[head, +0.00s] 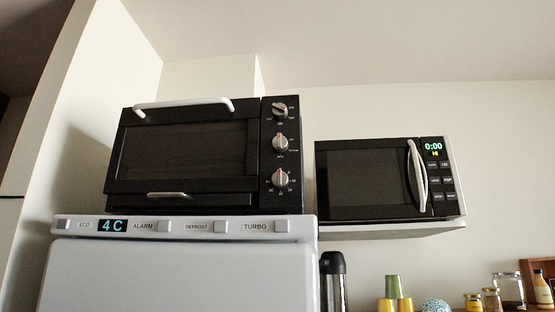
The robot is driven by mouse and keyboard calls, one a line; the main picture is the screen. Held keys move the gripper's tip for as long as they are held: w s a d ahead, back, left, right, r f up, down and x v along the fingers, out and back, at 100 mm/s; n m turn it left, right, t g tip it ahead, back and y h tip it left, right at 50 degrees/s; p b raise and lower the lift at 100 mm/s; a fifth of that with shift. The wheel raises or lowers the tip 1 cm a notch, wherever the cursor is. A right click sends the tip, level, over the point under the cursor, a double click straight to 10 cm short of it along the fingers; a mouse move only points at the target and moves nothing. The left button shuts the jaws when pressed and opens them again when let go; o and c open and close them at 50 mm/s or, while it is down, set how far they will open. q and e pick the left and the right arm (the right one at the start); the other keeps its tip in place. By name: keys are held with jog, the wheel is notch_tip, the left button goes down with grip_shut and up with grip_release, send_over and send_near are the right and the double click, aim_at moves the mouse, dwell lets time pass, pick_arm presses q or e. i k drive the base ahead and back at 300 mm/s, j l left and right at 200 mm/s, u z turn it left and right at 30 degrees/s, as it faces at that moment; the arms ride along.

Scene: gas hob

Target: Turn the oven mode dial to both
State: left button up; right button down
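A black toaster oven (185,150) stands on top of a white fridge in the head view. Its door is closed, with a white handle bar along the top. Three silver dials with red marks run down its right panel: a top dial (279,109), a middle dial (280,142) and a bottom dial (280,179). The print around the dials is too small to read, so I cannot tell which is the mode dial or its setting. Neither of my grippers is in view.
The white fridge (180,275) has a display reading 4 C. A black microwave (365,180) showing 0:00 sits on a shelf (400,230) to the right. Below are a dark flask (333,280), cups (393,288) and several jars. Bare wall separates the two ovens.

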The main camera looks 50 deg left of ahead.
aim_at(280, 143)
jog(key=u, duration=0.4)
jog(key=j+u, duration=0.1)
jog(key=u, duration=0.7)
jog(key=j+u, duration=0.1)
jog(key=u, duration=0.25)
jog(key=k+l, duration=0.1)
jog(key=l, duration=0.2)
